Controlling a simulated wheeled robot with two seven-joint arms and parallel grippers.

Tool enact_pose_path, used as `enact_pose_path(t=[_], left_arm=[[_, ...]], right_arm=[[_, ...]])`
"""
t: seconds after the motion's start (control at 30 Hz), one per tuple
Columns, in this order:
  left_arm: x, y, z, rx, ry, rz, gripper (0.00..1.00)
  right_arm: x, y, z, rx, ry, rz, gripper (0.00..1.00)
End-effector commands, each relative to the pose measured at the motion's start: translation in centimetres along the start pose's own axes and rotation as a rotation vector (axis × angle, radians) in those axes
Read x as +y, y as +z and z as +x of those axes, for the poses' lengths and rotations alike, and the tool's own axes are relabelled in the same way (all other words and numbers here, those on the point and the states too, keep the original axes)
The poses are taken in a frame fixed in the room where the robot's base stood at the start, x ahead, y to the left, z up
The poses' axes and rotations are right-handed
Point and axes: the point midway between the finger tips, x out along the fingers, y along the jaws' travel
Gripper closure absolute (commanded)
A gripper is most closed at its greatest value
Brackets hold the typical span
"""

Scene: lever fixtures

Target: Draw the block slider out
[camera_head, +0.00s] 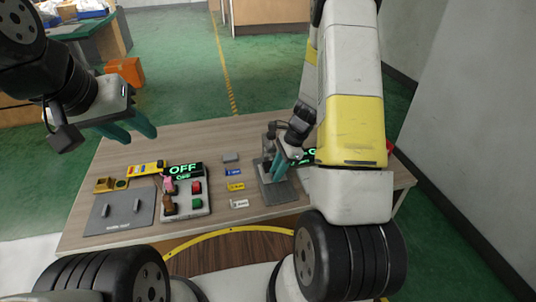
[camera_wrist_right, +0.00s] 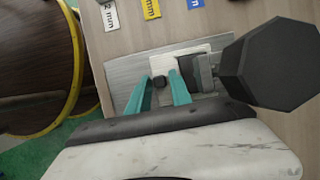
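The grey fixture (camera_head: 284,191) on the right half of the table, which I take for the block slider, has a flat base and a dark upright part. My right gripper (camera_head: 281,168) is over this fixture. My left gripper (camera_head: 139,139) is open and empty, raised above the table's left back edge.
A large black octagonal part (camera_wrist_right: 270,65) stands close right of the fingers in the wrist view. Several small labelled blocks (camera_head: 235,186) lie left of the fixture. A button box (camera_head: 196,203) and a grey lever panel (camera_head: 118,212) sit further left. My right arm hides the table's right side.

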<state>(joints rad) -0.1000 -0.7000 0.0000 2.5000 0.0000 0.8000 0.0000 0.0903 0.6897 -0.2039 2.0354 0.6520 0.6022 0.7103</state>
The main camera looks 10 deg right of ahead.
Motion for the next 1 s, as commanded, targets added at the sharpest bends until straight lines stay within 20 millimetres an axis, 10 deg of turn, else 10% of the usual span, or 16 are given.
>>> enact_pose_path(t=[0.17,1.0], left_arm=[[0.00,0.00,0.00,0.000,0.000,0.000,0.64],[0.00,0.00,0.00,0.000,0.000,0.000,0.64]], right_arm=[[-0.01,0.01,-0.03,0.000,0.000,0.000,1.00],[-0.06,0.02,-0.10,0.000,-0.001,-0.001,1.00]])
